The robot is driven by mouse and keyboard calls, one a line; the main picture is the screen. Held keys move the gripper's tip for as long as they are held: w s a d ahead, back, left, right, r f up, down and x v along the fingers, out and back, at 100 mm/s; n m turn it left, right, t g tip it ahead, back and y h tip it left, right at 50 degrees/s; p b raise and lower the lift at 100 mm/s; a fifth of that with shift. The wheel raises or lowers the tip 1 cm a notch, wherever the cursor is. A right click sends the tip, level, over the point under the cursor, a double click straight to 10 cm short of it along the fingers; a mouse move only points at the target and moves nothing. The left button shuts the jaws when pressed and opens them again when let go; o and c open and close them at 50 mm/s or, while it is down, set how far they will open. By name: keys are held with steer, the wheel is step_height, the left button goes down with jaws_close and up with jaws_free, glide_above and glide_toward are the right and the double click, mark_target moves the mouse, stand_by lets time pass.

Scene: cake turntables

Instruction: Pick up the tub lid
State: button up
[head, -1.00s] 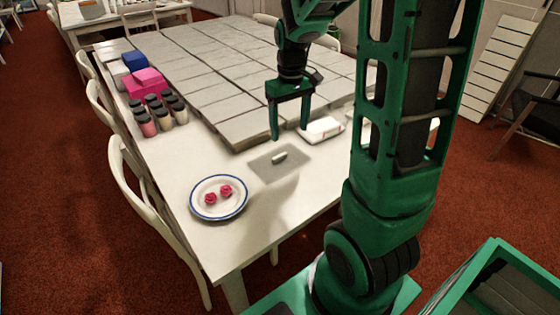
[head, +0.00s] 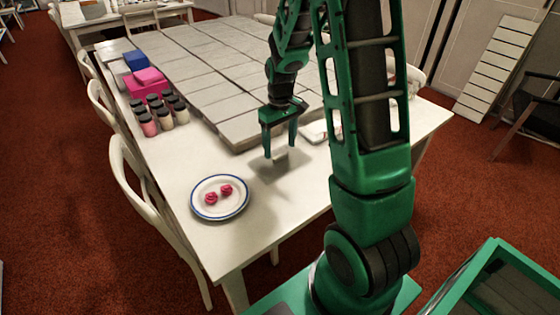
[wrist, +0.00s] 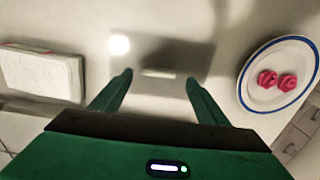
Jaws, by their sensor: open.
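The tub lid (head: 287,171) looks like a flat, grey, see-through rectangle lying on the white table. A short pale handle (wrist: 158,73) stands out at its middle. My gripper (head: 280,149) is open and empty above the lid, pointing down. In the wrist view, the lid (wrist: 190,58) lies beyond and between my fingertips (wrist: 159,77), with the handle between them and clear of both. In the head view my fingers partly cover the lid and its handle.
A white plate with a blue rim (head: 220,212) holds two pink pieces, left of the lid. A white box-like item (head: 314,131) lies to the right. Grey panels (head: 235,95) cover the table behind. Several dark-capped jars (head: 165,120) and pink and blue boxes stand further left.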

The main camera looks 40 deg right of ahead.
mark_target(280, 155)
steer(key=shift+f, duration=1.8)
steer(key=c, duration=1.1)
steer(key=shift+r, duration=0.2)
